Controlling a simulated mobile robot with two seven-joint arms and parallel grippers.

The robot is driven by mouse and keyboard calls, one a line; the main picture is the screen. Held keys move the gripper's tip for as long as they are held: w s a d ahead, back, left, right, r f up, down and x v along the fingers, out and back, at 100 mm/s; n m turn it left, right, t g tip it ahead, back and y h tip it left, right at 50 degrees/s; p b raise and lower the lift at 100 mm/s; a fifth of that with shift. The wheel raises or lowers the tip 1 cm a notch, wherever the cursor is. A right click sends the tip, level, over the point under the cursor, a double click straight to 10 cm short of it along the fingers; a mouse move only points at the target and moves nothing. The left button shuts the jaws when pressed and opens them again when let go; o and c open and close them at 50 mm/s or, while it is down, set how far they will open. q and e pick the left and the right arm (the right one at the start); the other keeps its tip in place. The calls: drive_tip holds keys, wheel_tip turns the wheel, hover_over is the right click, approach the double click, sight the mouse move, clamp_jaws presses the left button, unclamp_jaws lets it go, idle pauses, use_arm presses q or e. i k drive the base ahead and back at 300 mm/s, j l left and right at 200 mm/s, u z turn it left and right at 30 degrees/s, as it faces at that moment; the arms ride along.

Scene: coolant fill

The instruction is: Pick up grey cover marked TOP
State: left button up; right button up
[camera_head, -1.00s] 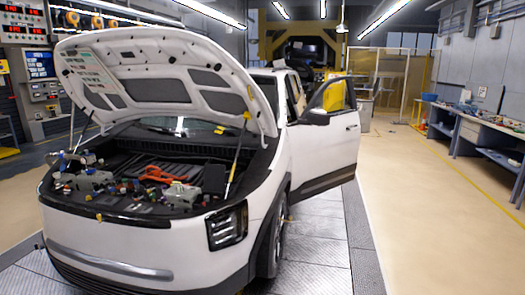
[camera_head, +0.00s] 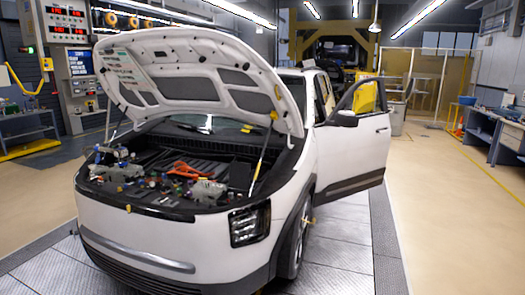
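A white car (camera_head: 140,226) stands with its hood (camera_head: 190,75) raised on a prop rod at the right of the engine bay. In the open engine bay (camera_head: 230,163) I see grey parts, small coloured caps and an orange-red part (camera_head: 185,169). A grey block (camera_head: 207,190) sits at the bay's front right and another grey part (camera_head: 117,170) at its left. No marking TOP can be read at this distance, so I cannot tell which part is the cover. Neither of my grippers is in view.
The car's door (camera_head: 350,148) on the picture's right stands open. A workbench (camera_head: 497,128) with loose items runs along the right wall. Control panels (camera_head: 75,60) stand at the left. The floor (camera_head: 440,220) right of the car is clear.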

sight(166, 202)
drive_tip(key=i+j+u, duration=0.5)
drive_tip(key=i+j, duration=0.55)
drive_tip(key=i, duration=0.1)
